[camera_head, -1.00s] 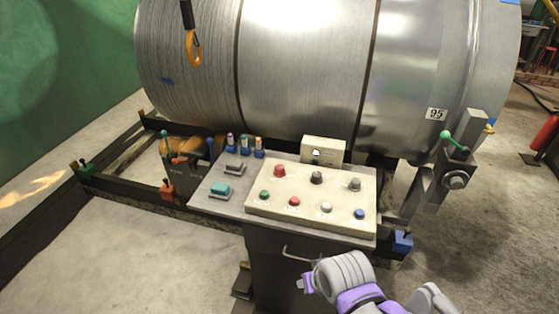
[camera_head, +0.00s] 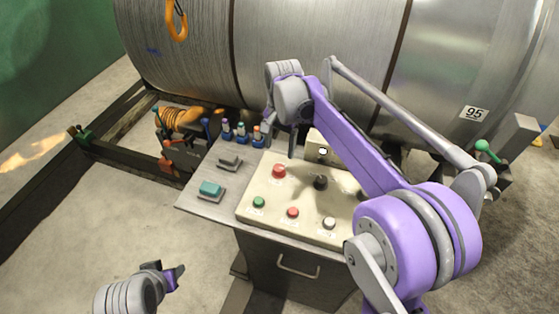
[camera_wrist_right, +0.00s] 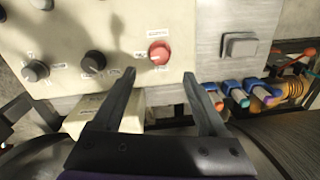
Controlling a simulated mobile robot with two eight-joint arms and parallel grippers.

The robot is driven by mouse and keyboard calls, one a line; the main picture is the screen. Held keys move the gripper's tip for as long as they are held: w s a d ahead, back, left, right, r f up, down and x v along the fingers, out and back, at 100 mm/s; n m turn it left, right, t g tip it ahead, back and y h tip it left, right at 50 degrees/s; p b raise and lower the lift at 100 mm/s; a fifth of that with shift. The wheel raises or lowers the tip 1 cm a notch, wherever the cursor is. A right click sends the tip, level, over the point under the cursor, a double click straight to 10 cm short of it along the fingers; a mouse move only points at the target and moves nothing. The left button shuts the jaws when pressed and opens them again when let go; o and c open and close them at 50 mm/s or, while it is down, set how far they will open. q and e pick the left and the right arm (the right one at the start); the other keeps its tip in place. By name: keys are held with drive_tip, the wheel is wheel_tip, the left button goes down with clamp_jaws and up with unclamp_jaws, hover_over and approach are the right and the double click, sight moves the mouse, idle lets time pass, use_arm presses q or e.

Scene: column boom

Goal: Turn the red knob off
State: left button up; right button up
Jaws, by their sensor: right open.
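The red knob (camera_head: 278,170) is on the upper left of the cream control panel (camera_head: 247,217). It also shows in the right wrist view (camera_wrist_right: 158,52), round and red, just beyond the gap between the fingertips. My right gripper (camera_head: 280,142) hangs above and behind the knob in the head view, fingers pointing down. Its two fingers show apart and empty in the wrist view (camera_wrist_right: 158,78), not touching the knob. My left gripper (camera_head: 174,277) is at the lower left, away from the panel; its jaw opening is unclear.
Black knob (camera_head: 320,183), green button (camera_head: 258,202), smaller red button (camera_head: 292,212) and white button (camera_head: 329,223) share the panel. A teal button (camera_head: 210,188) and several coloured connectors (camera_head: 241,133) are to the left. A large metal drum (camera_head: 300,40) stands behind. My right arm covers the panel's right side.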

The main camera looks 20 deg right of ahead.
sight(279, 168)
wheel_tip(279, 168, down, 9)
drive_tip(key=shift+w+a+f, duration=0.1)
drive_tip(key=shift+w, duration=0.05)
drive_tip(key=shift+c, duration=0.3)
clamp_jaws()
